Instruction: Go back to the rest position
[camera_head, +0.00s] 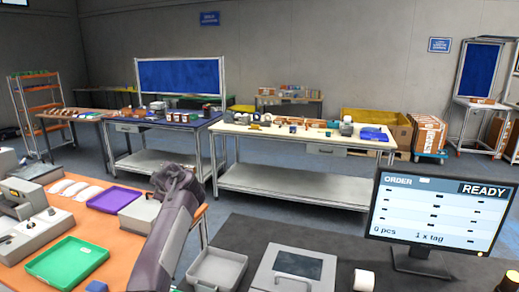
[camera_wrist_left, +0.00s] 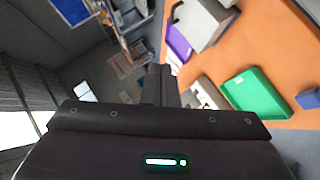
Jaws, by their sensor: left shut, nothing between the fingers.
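My left arm (camera_head: 165,238) comes up from the bottom of the head view, left of centre, and its dark end is raised over the right edge of the orange table (camera_head: 58,258). In the left wrist view my left gripper (camera_wrist_left: 161,72) is shut, with its fingers together and nothing between them. It is apart from the trays and the table. My right gripper does not show in either view.
A green tray (camera_head: 67,262), a purple tray (camera_head: 113,199) and grey devices (camera_head: 32,226) stand on the orange table. A grey bin (camera_head: 216,269), a grey box (camera_head: 293,270) and a monitor (camera_head: 432,214) reading READY are to the right. Work tables (camera_head: 300,139) stand further back.

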